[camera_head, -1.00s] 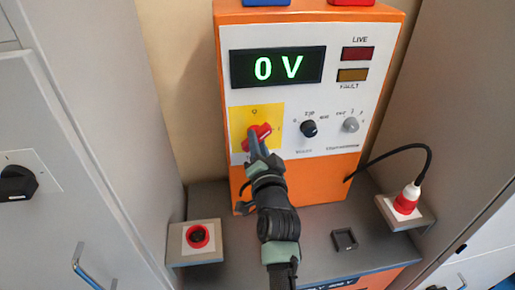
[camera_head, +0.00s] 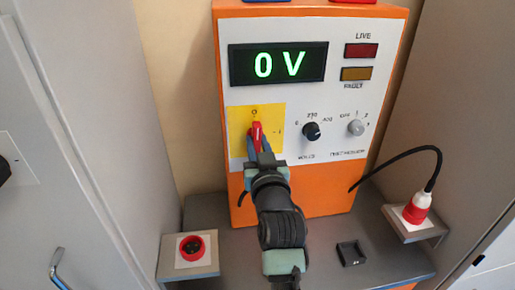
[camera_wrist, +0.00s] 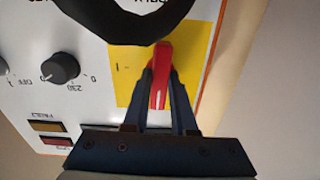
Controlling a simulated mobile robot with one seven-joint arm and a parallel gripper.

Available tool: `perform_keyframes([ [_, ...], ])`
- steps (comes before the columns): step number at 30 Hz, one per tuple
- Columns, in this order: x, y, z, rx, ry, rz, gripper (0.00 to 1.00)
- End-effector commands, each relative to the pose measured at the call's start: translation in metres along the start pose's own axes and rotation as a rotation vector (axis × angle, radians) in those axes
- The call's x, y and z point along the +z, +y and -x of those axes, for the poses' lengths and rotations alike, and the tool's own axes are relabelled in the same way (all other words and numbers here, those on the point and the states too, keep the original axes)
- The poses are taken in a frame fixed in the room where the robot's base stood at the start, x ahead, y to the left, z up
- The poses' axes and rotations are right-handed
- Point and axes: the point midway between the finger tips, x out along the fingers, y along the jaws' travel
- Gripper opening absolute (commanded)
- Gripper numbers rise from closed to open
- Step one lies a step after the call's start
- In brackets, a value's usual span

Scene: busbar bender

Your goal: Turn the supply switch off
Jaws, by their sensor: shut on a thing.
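The supply switch's red handle (camera_head: 256,133) is on a yellow plate (camera_head: 270,118) on the front of the orange and white unit. The handle stands close to upright, its upper end towards the O mark at the plate's top; the I mark is to its right. My gripper (camera_head: 259,146) reaches it from below and in front. In the wrist view, which is upside down to the panel, the two fingers of my gripper (camera_wrist: 161,85) close on both sides of the red handle (camera_wrist: 160,70). The handle's lower part is hidden by the fingers.
The display (camera_head: 278,64) reads 0 V in green. A black knob (camera_head: 311,131) and a grey knob (camera_head: 356,128) sit to the right. Grey cabinets flank the unit.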

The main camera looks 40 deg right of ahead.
Motion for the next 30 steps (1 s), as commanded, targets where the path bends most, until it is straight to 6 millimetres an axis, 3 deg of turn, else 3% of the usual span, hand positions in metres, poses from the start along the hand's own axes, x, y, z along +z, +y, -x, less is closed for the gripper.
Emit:
perform_keyframes([
  [20, 0.0015, 0.0001, 0.0001, 0.000, -0.004, 0.059, 0.00],
  [21, 0.0015, 0.0001, 0.0001, 0.000, -0.004, 0.059, 0.32],
  [24, 0.0012, 0.0001, 0.0001, 0.000, -0.003, 0.058, 0.50],
  [25, 0.0011, 0.0001, 0.0001, 0.000, -0.003, 0.057, 0.55],
  [30, 0.0006, 0.0000, 0.0000, 0.000, -0.002, 0.056, 0.55],
])
